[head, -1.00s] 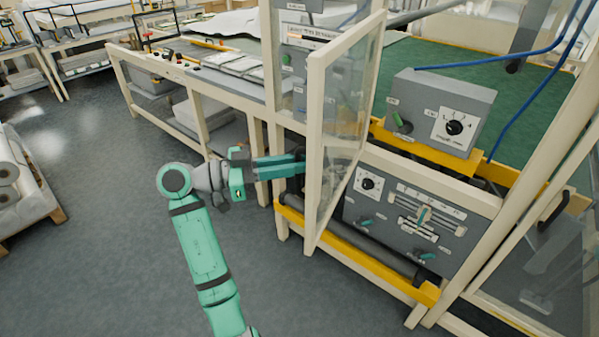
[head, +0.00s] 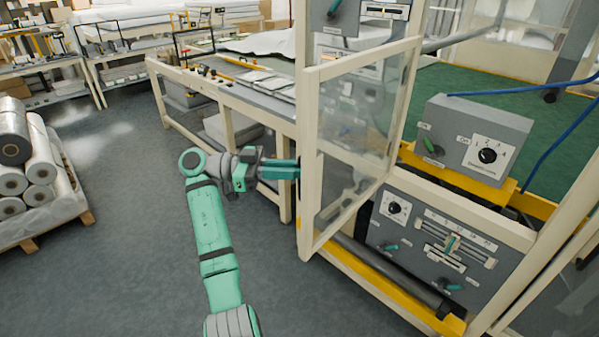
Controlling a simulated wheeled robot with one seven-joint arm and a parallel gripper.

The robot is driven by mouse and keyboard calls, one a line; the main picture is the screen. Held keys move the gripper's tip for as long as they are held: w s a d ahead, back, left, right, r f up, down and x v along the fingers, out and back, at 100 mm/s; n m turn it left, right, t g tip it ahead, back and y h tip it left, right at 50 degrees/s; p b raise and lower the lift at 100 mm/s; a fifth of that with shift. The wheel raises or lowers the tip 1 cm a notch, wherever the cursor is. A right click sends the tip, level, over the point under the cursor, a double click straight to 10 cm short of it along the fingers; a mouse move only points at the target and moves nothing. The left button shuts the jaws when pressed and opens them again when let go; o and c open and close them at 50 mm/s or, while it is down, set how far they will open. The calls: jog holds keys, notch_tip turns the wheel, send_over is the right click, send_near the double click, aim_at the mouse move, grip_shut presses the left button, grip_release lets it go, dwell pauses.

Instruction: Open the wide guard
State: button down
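The wide guard (head: 311,170) is a cream-framed clear panel. It stands swung out from the machine front, with its near upright edge toward me and its far edge back by the machine. The controls right of it are uncovered. My gripper (head: 292,169), teal and grey, points right at the guard's near upright at mid height. Its fingertips meet or pass behind that upright, so contact and finger gap cannot be made out.
A grey control panel (head: 425,272) with a dial and sliders sits right of the guard, above a yellow rail (head: 390,292) and dark roller. A grey box (head: 500,130) stands above. A pallet of rolls (head: 45,225) is at left. Floor around my arm is clear.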

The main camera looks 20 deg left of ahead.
jog(key=shift+w+d+f, duration=0.15)
jog(key=shift+f, duration=0.4)
jog(key=c, duration=2)
grip_release()
jog(key=shift+c, duration=0.2)
jog(key=shift+o, duration=1.4)
jog(key=shift+w, duration=0.2)
jog(key=shift+s+d+r, duration=0.1)
jog(key=shift+d+r, duration=0.05)
jog(key=v, duration=1.1)
